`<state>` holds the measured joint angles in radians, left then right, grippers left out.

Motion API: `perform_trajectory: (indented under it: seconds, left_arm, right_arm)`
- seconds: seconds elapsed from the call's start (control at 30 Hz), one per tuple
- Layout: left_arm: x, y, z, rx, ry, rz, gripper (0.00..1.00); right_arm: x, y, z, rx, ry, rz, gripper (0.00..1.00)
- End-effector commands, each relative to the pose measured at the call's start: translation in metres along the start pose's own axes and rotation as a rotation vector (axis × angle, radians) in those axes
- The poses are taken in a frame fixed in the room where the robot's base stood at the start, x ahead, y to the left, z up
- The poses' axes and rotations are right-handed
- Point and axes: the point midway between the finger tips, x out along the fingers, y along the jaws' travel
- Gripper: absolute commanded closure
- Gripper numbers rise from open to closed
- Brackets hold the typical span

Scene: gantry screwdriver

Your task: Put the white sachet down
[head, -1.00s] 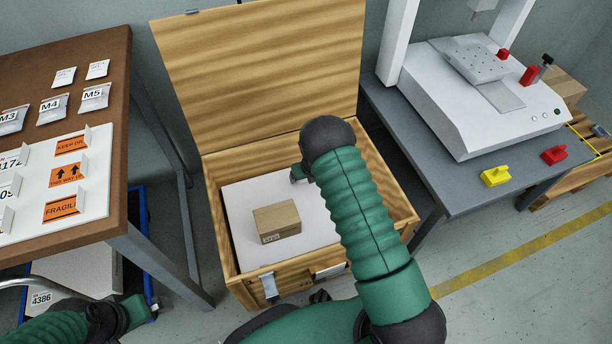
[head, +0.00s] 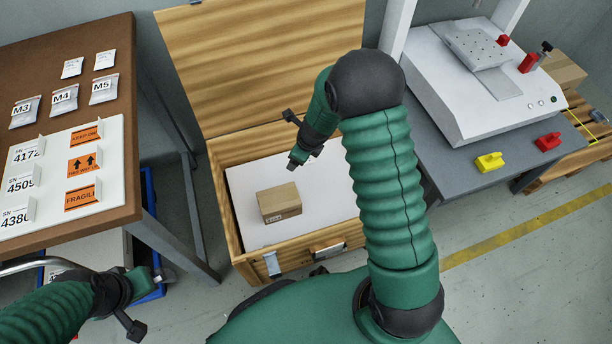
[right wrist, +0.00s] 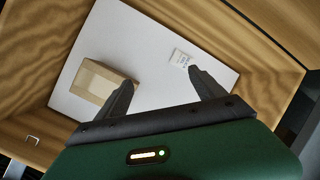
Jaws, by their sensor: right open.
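The white sachet (right wrist: 180,58) lies flat on the white floor of the wooden crate in the right wrist view, with small dark print on it. In the head view it is not visible; my right arm and gripper cover that area. My right gripper (head: 297,160) is above the crate floor. In the right wrist view its two fingers (right wrist: 160,78) are spread and empty, with the sachet just beyond the right fingertip. My left gripper (head: 142,297) is at the lower left, beside the brown table; its jaws are unclear.
A cardboard box (head: 279,203) sits in the open wooden crate (head: 222,205). The brown table (head: 55,92) at left holds labelled sachets and a label board (head: 112,150). A grey bench (head: 455,190) with a white machine (head: 470,110) stands at right.

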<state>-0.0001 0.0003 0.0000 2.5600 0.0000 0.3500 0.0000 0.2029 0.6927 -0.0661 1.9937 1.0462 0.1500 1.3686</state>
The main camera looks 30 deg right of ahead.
Motion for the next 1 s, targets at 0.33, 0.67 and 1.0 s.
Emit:
perform_trajectory:
  seconds: [0.33, 0.67, 1.0]
  left_arm:
    - [0.000, 0.000, 0.000, 0.000, 0.000, 0.000, 0.00]
    - [0.000, 0.000, 0.000, 0.000, 0.000, 0.000, 0.00]
    - [0.000, 0.000, 0.000, 0.000, 0.000, 0.000, 0.00]
  right_arm:
    - [-0.155, 0.144, -0.046, -2.329, -0.066, 0.176, 0.21]
    - [-0.167, 0.152, -0.063, -2.630, -0.061, 0.208, 0.21]
    - [-0.167, 0.151, -0.063, -2.625, -0.061, 0.206, 0.21]
